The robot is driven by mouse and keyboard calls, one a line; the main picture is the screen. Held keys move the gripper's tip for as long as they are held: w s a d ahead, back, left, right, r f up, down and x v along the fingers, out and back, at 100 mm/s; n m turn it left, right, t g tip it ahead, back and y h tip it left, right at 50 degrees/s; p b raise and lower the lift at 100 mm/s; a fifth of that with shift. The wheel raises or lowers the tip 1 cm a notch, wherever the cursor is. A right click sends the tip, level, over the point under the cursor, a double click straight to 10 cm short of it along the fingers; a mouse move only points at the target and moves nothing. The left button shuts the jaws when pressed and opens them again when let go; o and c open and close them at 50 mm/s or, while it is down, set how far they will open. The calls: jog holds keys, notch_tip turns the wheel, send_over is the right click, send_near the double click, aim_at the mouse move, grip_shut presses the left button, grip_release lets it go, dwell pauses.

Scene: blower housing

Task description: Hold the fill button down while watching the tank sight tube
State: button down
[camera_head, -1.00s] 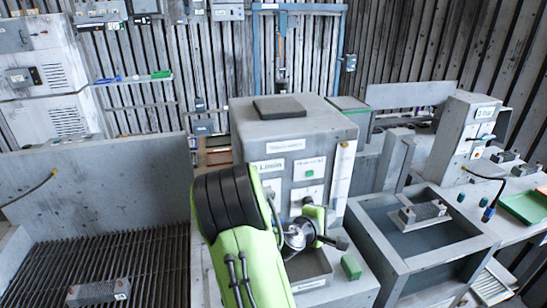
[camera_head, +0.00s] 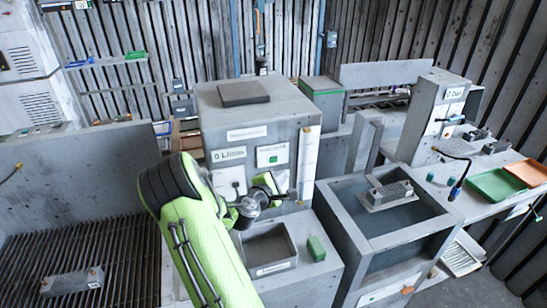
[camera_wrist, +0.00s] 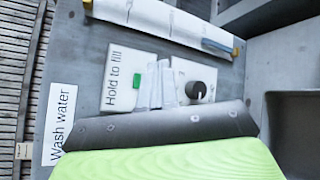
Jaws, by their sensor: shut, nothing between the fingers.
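The grey wash-water tank (camera_head: 250,112) stands in mid-view. Its front has a "Hold to fill" plate with a green button (camera_head: 273,158), which also shows in the wrist view (camera_wrist: 137,81). The pale sight tube (camera_head: 308,155) runs up the tank's right front edge. In the wrist view the tube (camera_wrist: 160,20) is mostly white, with some blue near its lower, right-hand end. My gripper (camera_wrist: 160,83) is shut and empty, its fingertips between the button and a black knob (camera_wrist: 196,90). I cannot tell whether they touch the plate; the button looks uncovered.
A "0 L/min" readout (camera_head: 229,154) sits left of the button. A grey open basin (camera_head: 270,248) and a green block (camera_head: 316,248) are below. An open-topped bath (camera_head: 336,205) stands to the right, a slatted grate (camera_head: 100,255) to the left. Trays (camera_head: 497,184) lie far right.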

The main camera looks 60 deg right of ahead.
aim_at(273, 160)
jog(key=shift+w+d+p, duration=0.85)
jog(key=shift+w+d, duration=0.9)
dwell(0.7)
jog(key=shift+w+d, duration=0.3)
jog(key=shift+w+d, duration=0.25)
dwell(5.0)
